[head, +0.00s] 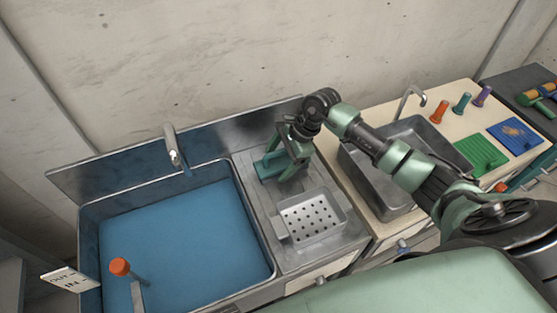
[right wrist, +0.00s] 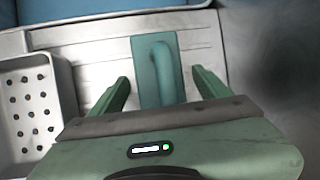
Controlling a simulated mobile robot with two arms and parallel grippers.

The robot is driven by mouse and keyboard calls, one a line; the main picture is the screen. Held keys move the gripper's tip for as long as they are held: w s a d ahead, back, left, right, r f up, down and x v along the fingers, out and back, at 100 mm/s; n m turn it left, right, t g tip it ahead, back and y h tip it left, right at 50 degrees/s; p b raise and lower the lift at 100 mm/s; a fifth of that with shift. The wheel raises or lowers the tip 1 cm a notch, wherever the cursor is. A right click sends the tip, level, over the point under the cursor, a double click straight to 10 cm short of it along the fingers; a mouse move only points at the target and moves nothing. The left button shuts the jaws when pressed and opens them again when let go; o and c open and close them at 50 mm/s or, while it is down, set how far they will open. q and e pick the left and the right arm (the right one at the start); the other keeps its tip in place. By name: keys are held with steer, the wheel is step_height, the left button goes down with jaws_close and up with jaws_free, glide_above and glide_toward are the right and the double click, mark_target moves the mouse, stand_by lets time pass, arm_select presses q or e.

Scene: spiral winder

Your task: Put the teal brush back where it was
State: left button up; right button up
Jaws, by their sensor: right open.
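The teal brush (head: 267,167) lies on the ribbed metal drainboard (head: 258,205), between the blue-filled basin and the second sink. In the right wrist view it is a flat teal block with a raised handle (right wrist: 160,70). My right gripper (head: 283,168) is over the brush and hides part of it. In the right wrist view its two fingers (right wrist: 160,80) are apart, one on each side of the brush, with a gap on both sides. Whether the fingertips are level with the handle is hard to tell. My left gripper is not in view.
A perforated metal tray (head: 312,218) sits close in front of the brush. The big basin (head: 185,245) with blue contents is left; a steel sink (head: 365,175) is right. Green (head: 478,155) and blue (head: 515,137) mats and several coloured upright pieces (head: 462,103) are further right.

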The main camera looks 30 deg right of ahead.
steer(key=shift+r, duration=0.2)
steer(key=b+v, duration=0.2)
steer(key=v, duration=1)
steer(key=shift+b, duration=0.3)
steer(key=shift+f, duration=0.1)
